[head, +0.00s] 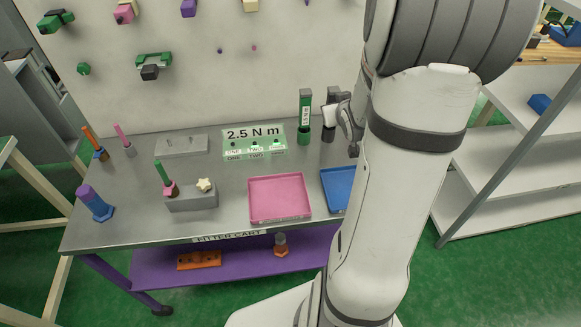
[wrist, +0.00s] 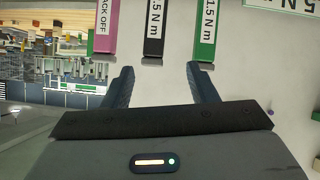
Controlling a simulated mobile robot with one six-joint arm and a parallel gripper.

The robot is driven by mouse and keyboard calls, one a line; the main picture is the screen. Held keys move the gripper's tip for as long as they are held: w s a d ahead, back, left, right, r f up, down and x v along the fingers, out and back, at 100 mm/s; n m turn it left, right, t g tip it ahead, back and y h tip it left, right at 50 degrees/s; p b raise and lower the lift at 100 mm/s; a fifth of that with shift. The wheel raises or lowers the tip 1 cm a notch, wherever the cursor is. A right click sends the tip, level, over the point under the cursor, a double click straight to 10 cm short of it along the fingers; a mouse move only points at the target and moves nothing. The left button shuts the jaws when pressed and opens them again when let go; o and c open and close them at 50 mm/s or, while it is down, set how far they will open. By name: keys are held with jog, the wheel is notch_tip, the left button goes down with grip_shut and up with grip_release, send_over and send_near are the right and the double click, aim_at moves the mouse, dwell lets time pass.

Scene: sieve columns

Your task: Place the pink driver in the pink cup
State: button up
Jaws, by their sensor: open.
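The pink driver (head: 122,134) appears to be the slim pink-handled tool standing near the back left of the grey cart top, its lower end in a small grey piece. A pink labelled holder (wrist: 102,28), marked "BACK OFF", shows at the upper left of the wrist view. It looks like the pink cup's, but I cannot see its opening. In the head view it is hidden behind my arm. My gripper (wrist: 162,84) is open with nothing between its fingers. It is just short of the row of labelled holders and far to the right of the pink driver.
Black (wrist: 155,30) and green (wrist: 206,30) labelled holders stand beside the pink one. A pink tray (head: 279,198) and a blue tray (head: 334,189) lie at the front. A grey block (head: 192,202) carries a green-handled tool (head: 161,172). A purple tool (head: 95,203) is at the left edge.

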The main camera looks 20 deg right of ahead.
jog(key=s+a+r+g+y, duration=0.2)
jog(key=s+a+r+g, duration=0.1)
jog(key=s+a, duration=0.7)
jog(key=s+a+r+n+g+y, duration=0.1)
jog(key=s+a+g, duration=0.4)
jog(key=s+a, duration=0.5)
notch_tip(320, 180, up, 2)
jog(key=shift+a+r+y, duration=0.1)
jog(key=shift+a+y, duration=0.4)
jog(key=shift+a, duration=0.55)
